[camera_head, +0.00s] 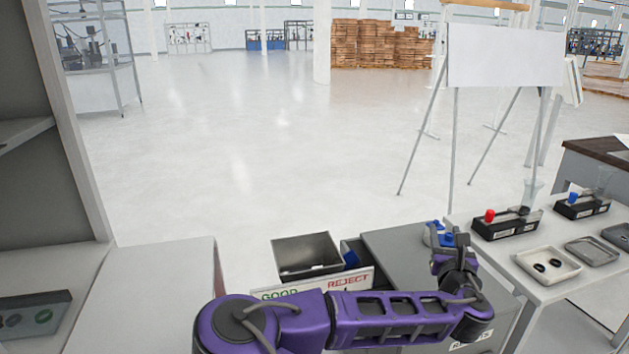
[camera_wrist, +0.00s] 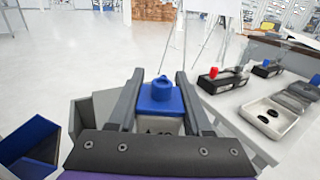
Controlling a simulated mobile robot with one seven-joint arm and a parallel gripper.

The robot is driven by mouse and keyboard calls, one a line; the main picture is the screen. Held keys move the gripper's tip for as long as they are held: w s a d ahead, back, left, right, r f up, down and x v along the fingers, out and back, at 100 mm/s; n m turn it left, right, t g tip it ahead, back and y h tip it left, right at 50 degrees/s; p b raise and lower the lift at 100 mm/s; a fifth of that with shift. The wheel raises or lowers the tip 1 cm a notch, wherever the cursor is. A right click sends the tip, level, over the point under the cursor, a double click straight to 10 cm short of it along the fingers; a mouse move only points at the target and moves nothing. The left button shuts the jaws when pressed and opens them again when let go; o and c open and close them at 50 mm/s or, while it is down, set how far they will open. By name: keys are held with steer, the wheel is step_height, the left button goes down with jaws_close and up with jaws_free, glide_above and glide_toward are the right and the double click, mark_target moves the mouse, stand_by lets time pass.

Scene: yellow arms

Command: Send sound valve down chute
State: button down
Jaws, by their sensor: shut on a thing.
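My gripper (camera_wrist: 160,95) is shut on a valve (camera_wrist: 161,98) with a blue cap and a pale body, which stands upright between the two fingers. In the head view my gripper (camera_head: 447,247) and the blue part of the valve (camera_head: 437,232) show above the right side of a grey cabinet top (camera_head: 393,245). Left of it is an open grey metal chute mouth (camera_head: 306,252) behind a sign (camera_head: 348,284) reading GOOD on the left and REJECT on the right. A second opening with a blue part (camera_head: 351,259) lies behind REJECT. My arm hides part of the sign.
At right, a white table (camera_head: 505,258) holds a stand with a red knob (camera_head: 506,224), one with a blue knob (camera_head: 582,206), and a tray with black rings (camera_head: 547,264). A whiteboard easel (camera_head: 505,57) stands behind. A pale surface (camera_head: 150,300) lies at left.

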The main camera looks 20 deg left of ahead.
steer(key=s+a+r+n+g+y+p, duration=0.1)
steer(key=s+a+r+n+y, duration=0.2)
steer(key=a, duration=0.7)
steer(key=s+a+r+n+g+y+p, duration=0.15)
steer(key=a+r, duration=0.25)
steer(key=a, duration=0.5)
steer(key=s+a+r+n+y+p, duration=0.15)
steer(key=a+r+y, duration=0.25)
steer(key=a, duration=0.6)
step_height(320, 180, down, 6)
steer(key=b, duration=0.4)
steer(key=shift+w, duration=0.1)
steer(key=shift+c, duration=1.3)
jaws_free()
steer(key=shift+f+m+h, duration=0.1)
steer(key=shift+m+h, duration=0.15)
steer(key=shift+m, duration=0.05)
